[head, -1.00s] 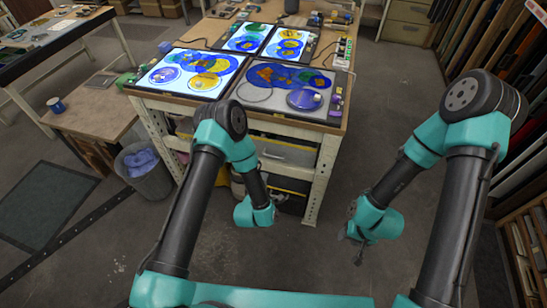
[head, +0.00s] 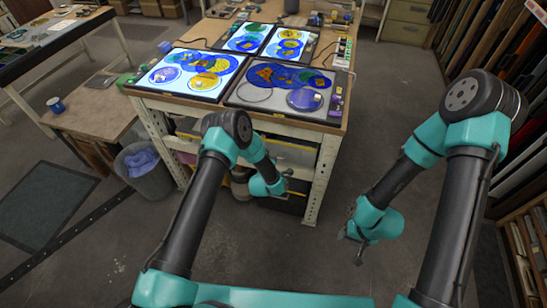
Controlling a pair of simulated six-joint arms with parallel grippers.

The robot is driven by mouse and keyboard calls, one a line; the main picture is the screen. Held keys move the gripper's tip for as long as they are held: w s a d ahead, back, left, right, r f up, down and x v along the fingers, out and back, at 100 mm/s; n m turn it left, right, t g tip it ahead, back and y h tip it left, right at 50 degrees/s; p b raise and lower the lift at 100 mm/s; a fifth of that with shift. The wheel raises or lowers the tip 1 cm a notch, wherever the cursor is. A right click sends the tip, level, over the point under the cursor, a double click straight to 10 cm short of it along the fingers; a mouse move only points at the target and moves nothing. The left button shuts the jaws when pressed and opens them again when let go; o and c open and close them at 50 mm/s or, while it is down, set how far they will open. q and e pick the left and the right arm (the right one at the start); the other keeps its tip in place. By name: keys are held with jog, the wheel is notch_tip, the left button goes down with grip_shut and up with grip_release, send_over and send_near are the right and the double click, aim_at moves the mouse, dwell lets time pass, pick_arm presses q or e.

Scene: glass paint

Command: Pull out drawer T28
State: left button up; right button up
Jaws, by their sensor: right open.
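Under the front of the light-panel table is a stack of drawers or bins. A grey front (head: 294,153) shows near the top, with a yellow edge below it, and a dark front (head: 288,203) shows lower down. No T28 label is readable, so I cannot tell which one is T28. My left gripper (head: 284,181) is in front of the lower part of this stack. It is small and partly hidden by its own wrist; its jaw state and any contact are unclear. My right gripper (head: 358,250) hangs open and empty over the floor, right of the table.
The worktable (head: 336,135) carries lit panels with coloured glass discs. Its metal leg (head: 322,180) stands just right of the drawers. A grey bin (head: 146,172) with a blue liner stands left. The floor between my arms is clear.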

pick_arm(q)
jog(key=shift+w+d+f, duration=0.1)
jog(key=shift+w, duration=0.5)
jog(key=shift+c, duration=0.3)
grip_shut()
